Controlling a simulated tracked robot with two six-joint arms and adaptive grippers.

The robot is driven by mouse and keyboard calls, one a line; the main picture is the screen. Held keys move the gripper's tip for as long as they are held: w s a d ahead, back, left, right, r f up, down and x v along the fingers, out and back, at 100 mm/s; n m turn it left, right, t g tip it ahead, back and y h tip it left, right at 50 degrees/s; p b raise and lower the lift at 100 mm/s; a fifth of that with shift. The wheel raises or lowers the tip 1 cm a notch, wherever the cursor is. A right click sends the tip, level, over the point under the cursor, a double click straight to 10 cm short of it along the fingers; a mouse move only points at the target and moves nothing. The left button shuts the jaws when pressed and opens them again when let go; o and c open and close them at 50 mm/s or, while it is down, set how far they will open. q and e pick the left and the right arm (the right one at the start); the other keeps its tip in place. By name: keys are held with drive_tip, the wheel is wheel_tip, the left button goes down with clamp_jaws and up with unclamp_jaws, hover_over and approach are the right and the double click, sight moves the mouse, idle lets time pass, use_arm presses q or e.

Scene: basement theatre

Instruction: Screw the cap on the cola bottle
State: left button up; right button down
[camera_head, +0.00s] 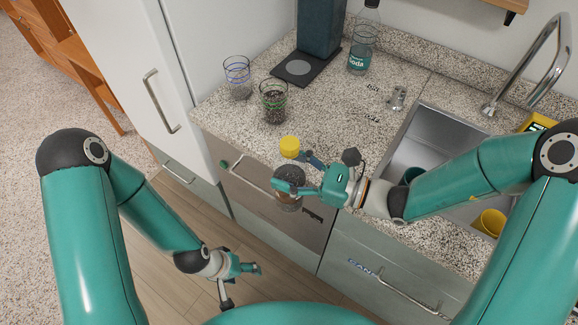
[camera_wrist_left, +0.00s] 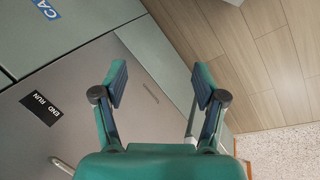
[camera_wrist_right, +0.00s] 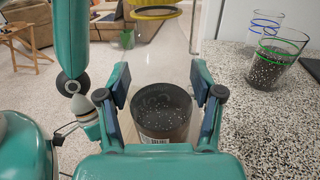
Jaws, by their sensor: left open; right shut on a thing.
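A clear bottle with dark contents (camera_head: 288,202) is in my right gripper (camera_head: 292,172), in front of the counter's front edge. In the right wrist view the dark lower part of the bottle (camera_wrist_right: 162,112) is between the two fingers, with a barcode label low on it. A yellow cap (camera_head: 289,144) is at the top of the bottle; it also shows at the upper edge of the right wrist view (camera_wrist_right: 155,13). I cannot tell whether it is screwed tight. My left gripper (camera_head: 242,286) is open and empty, low over the floor, apart from the bottle.
A bottle labelled soda (camera_head: 361,52) stands at the back beside a dark machine (camera_head: 320,25). A sink (camera_head: 435,130) with a tap (camera_head: 545,65) and a yellow cup (camera_head: 490,221) is at the right.

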use_arm(q)
drive_tip(key=shift+s+d+n, duration=0.1)
drive_tip(key=shift+s+n, duration=0.3)
drive_tip(key=shift+n, duration=0.1)
drive_tip(key=shift+c, duration=0.5)
drive_tip(key=w+r+n+g+y, duration=0.2)
drive_tip(key=w+r+n, duration=0.35)
drive_tip(key=r, duration=0.45)
drive_tip(key=w+r+n+g+y, duration=0.1)
drive_tip(key=w+r+n, duration=0.5)
drive_tip(key=r, duration=0.5)
drive_tip(key=w+r+n+g+y, duration=0.2)
drive_tip(key=w+r+n, duration=0.3)
drive_tip(key=r+n, duration=0.4)
drive_tip(key=d+r+m+t, duration=0.1)
drive_tip(key=d+r, duration=0.2)
drive_tip(key=r, duration=0.3)
drive_tip(key=s+d+r+m+t, duration=0.1)
drive_tip(key=d+r+t, duration=0.1)
drive_tip(key=d+r, duration=0.2)
drive_tip(key=s+d+r+m+t+h, duration=0.1)
drive_tip(key=d+r, duration=0.3)
drive_tip(key=r, duration=0.4)
drive_tip(key=shift+s+d+r+m, duration=0.2)
drive_tip(key=shift+d+m, duration=0.05)
drive_tip(key=shift+m, duration=0.1)
drive_tip(key=shift+s+d+r, duration=0.1)
drive_tip(key=shift+s+d, duration=0.1)
drive_tip(key=shift+d, duration=0.2)
